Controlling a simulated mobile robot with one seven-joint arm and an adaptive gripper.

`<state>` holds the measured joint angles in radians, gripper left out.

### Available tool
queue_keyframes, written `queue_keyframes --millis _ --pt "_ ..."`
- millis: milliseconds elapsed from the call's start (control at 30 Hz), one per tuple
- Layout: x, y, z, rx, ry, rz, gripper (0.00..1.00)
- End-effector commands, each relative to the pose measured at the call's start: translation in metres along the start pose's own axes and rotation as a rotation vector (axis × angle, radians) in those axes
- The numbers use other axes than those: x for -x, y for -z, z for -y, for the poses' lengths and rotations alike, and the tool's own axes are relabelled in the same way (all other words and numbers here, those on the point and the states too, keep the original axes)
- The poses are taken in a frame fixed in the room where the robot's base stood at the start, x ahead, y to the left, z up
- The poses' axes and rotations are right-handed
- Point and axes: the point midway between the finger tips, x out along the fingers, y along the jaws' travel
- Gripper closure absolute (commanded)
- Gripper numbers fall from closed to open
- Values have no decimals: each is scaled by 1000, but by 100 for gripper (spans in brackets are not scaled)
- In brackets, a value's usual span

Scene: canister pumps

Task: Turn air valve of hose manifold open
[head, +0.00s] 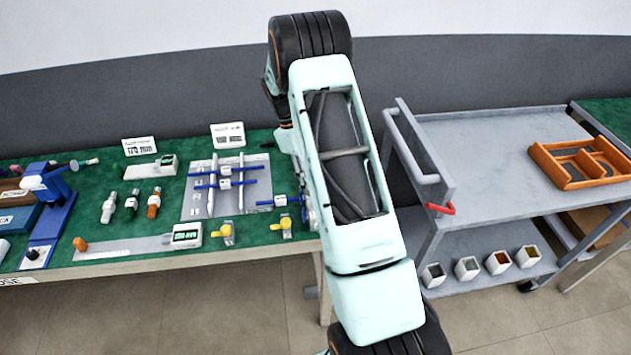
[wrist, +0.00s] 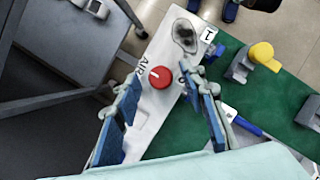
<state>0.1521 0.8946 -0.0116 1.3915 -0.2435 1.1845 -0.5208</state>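In the wrist view, a round red knob (wrist: 160,77) with a white pointer mark sits on a pale panel (wrist: 170,45) beside the printed word AIR. The mark points roughly to the left, toward the lettering. My gripper (wrist: 166,86) is open, its two blue-padded fingers apart. The knob shows between the fingertips in the picture; I cannot tell the height gap, and no contact is visible. A dark, roundish patch and a tag marked 1 lie farther up the panel. In the head view my arm hides the panel, the knob and most of the gripper.
A yellow-topped fitting (wrist: 262,54) stands on the green mat right of the panel. A grey cart (head: 480,150) with an orange tray (head: 580,160) stands right of my arm. The green bench (head: 110,215) at left holds several tools, fittings and gauges.

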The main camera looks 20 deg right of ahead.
Motion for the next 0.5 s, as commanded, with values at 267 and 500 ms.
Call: queue_keyframes --millis 267,500 --pt "54 1 0 0 -3 -5 62" --pt "97 1 0 1 -2 -2 62"
